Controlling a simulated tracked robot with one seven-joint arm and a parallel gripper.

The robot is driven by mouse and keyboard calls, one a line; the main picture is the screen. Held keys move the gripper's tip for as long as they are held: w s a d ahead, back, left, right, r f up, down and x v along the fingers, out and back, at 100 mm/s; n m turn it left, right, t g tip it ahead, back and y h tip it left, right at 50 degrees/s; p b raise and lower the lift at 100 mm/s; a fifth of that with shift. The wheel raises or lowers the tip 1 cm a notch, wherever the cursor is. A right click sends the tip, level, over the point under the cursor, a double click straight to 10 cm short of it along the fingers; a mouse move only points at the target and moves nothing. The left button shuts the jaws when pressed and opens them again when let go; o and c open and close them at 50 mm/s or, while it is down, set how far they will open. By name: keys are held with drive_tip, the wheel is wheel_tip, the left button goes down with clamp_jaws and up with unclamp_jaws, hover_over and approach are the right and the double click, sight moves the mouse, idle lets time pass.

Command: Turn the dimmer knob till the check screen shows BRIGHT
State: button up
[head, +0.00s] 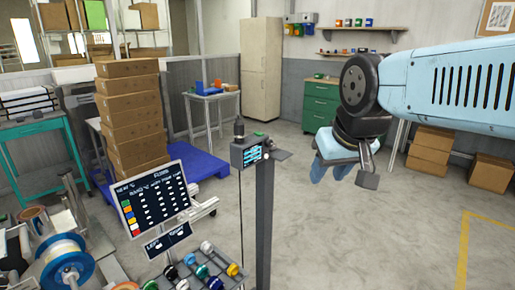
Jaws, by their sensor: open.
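A dark grey post (264,225) stands near the middle of the head view. A small box with a lit cyan screen (252,155) is fixed at its top; its text is too small to read. A black knob-like part (239,128) stands up on top of this box; I cannot tell whether it is the dimmer knob.
A black board with coloured squares (153,200) stands left of the post, above a rack of coloured knob-like pieces (205,270). A blue-white reel (68,268) is at lower left. Stacked cartons (130,110) stand on a blue pallet (200,165).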

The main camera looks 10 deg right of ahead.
drive_tip(key=shift+a, duration=0.15)
drive_tip(key=shift+o, duration=1.4)
drive_tip(key=shift+w+a+f, duration=0.1)
drive_tip(key=shift+a+f, duration=0.05)
drive_tip(key=shift+f, duration=0.05)
drive_tip(key=w+a+f+m+g+y, duration=0.4)
drive_tip(key=a+f+m+y, duration=0.1)
drive_tip(key=m+t+y, duration=0.6)
drive_tip(key=m+t, duration=0.7)
drive_tip(key=m, duration=0.8)
approach(271, 144)
drive_tip(key=x, duration=0.9)
drive_tip(key=shift+f, duration=0.15)
